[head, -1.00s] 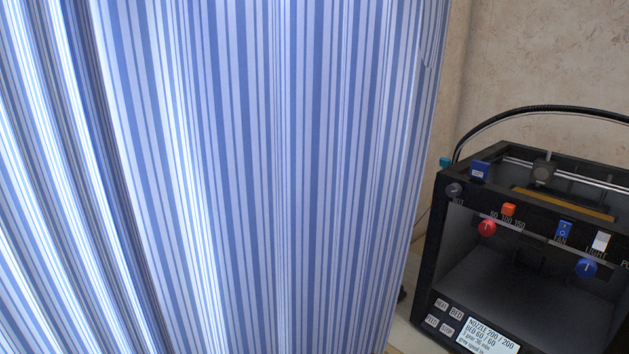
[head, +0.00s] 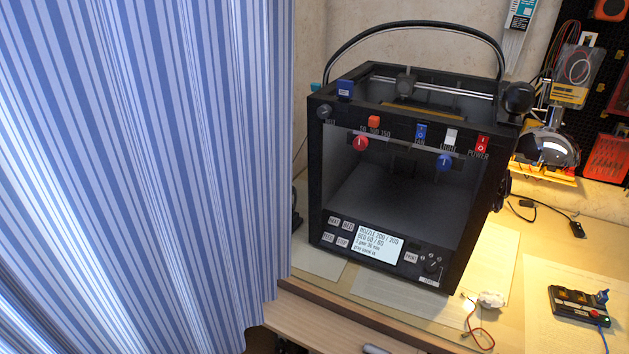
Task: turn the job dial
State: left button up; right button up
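A black 3D printer (head: 318,190) stands on the bench right of the curtain. Its front carries several knobs: a dark one (head: 324,111) at the upper left, a red one (head: 360,143), a blue one (head: 445,161), and a small black one (head: 433,266) at the lower right of the panel. The small labels by the dark and black knobs are too blurred to read, so I cannot tell which is the job dial. A lit screen (head: 379,244) sits between small push buttons. Neither of my grippers is in view.
A blue striped curtain (head: 150,170) fills the left and hangs close to the printer's left side. A small device with buttons (head: 580,306) lies at the lower right, with a red cable (head: 472,325) nearby. A lamp-lit helmet-like thing (head: 548,148) stands behind right.

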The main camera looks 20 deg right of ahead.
aim_at(430, 266)
jog(key=z, duration=1.1)
jog(key=k, duration=0.25)
jog(key=u, duration=0.1)
